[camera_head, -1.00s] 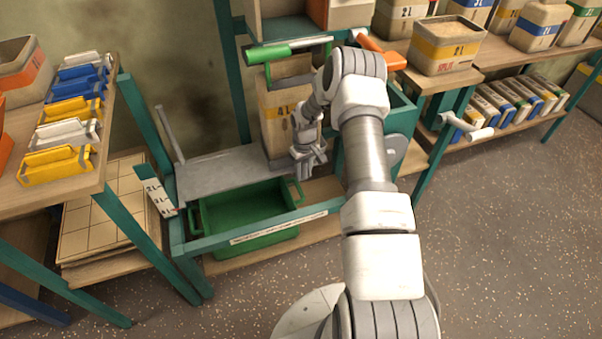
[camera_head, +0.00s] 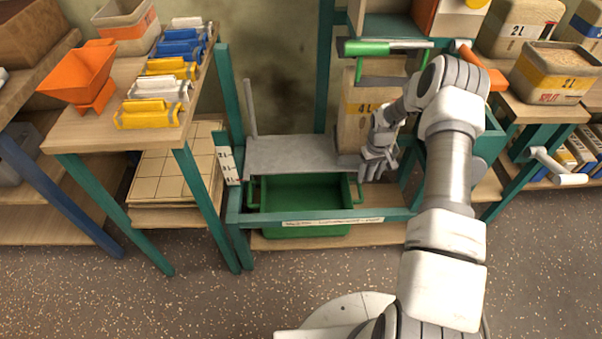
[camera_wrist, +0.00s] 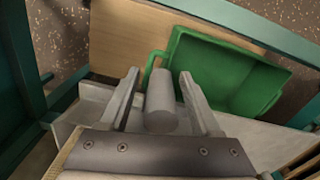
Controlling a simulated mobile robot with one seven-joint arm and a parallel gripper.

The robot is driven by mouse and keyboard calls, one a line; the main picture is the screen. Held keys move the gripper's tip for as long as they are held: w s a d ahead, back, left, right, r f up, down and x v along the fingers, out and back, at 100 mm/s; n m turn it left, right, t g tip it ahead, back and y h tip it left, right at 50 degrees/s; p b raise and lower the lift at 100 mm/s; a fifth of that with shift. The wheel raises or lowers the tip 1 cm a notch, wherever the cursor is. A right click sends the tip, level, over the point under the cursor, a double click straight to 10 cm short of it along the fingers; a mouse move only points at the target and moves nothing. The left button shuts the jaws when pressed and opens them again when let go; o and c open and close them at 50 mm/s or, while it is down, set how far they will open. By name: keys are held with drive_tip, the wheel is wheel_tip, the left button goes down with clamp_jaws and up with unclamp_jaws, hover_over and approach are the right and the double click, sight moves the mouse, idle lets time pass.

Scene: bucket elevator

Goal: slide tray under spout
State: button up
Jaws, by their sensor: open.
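The green tray (camera_head: 303,229) sits low inside the teal frame, below a grey metal plate (camera_head: 300,153). It has loop handles at its left and right ends. My gripper (camera_head: 372,172) is just above the tray's right handle (camera_head: 359,190). In the wrist view my gripper (camera_wrist: 159,73) has its fingers spread, with a grey cylinder (camera_wrist: 161,103) showing between them; I cannot tell what it belongs to. The tray (camera_wrist: 225,72) and its near handle (camera_wrist: 152,64) lie beyond the fingertips, apart from them. I cannot make out the spout for sure.
A tan 4L bin (camera_head: 352,118) stands behind my gripper. A green-gripped lever (camera_head: 367,47) is above it. The frame's front rail (camera_head: 320,217) runs before the tray. Wooden board (camera_head: 385,216) is bare to the tray's right. A side table (camera_head: 115,140) stands left.

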drive_tip(key=a, duration=2.9)
drive_tip(key=shift+w+a+b, duration=0.3)
drive_tip(key=shift+w, duration=0.15)
wheel_tip(320, 180, up, 20)
drive_tip(key=p, duration=1.1)
